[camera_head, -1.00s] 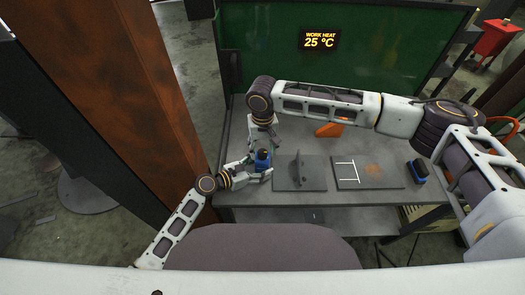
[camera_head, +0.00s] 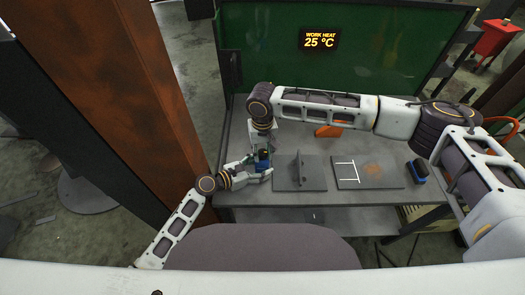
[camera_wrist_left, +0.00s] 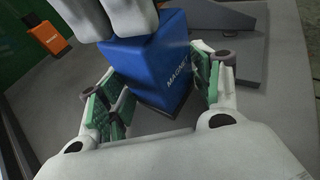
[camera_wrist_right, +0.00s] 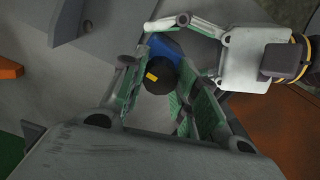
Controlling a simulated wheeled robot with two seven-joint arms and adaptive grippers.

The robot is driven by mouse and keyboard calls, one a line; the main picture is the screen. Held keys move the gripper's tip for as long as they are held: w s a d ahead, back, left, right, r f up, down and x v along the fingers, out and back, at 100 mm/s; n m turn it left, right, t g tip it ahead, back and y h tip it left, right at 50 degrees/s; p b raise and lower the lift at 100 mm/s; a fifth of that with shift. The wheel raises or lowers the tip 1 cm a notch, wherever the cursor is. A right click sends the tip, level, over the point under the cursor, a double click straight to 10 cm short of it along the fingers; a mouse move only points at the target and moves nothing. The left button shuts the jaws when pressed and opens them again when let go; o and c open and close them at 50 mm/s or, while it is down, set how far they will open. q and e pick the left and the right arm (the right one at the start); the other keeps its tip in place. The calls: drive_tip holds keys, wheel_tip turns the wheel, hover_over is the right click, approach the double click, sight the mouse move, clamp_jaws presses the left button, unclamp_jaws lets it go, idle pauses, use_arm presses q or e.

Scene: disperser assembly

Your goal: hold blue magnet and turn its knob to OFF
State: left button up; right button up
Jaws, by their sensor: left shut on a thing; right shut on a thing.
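The blue magnet (camera_head: 263,164) stands upright near the table's left front corner. In the left wrist view its blue body (camera_wrist_left: 152,68) carries white lettering starting "MAGNE". My left gripper (camera_wrist_left: 160,92) is shut on the body, with green pads on either side. My right gripper (camera_wrist_right: 162,88) comes down from above and is shut on the round black knob (camera_wrist_right: 160,78), which has a yellow mark on top. The right fingers partly hide the magnet's top in the left wrist view. The knob's OFF label cannot be made out.
A grey plate with an upright fin (camera_head: 301,178) lies right of the magnet. Beside it is a plate with white lines and a rusty patch (camera_head: 368,172). A blue and black block (camera_head: 418,170) and an orange object (camera_head: 329,131) are also on the table. A rust-brown column (camera_head: 140,80) stands left.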

drive_tip(key=shift+n, duration=0.5)
drive_tip(key=n, duration=0.3)
use_arm(q)
drive_tip(key=shift+a, duration=0.1)
use_arm(e)
drive_tip(key=n, duration=0.4)
drive_tip(key=shift+n, duration=0.4)
drive_tip(key=n, duration=0.5)
drive_tip(key=shift+n, duration=2.2)
drive_tip(key=o, duration=1)
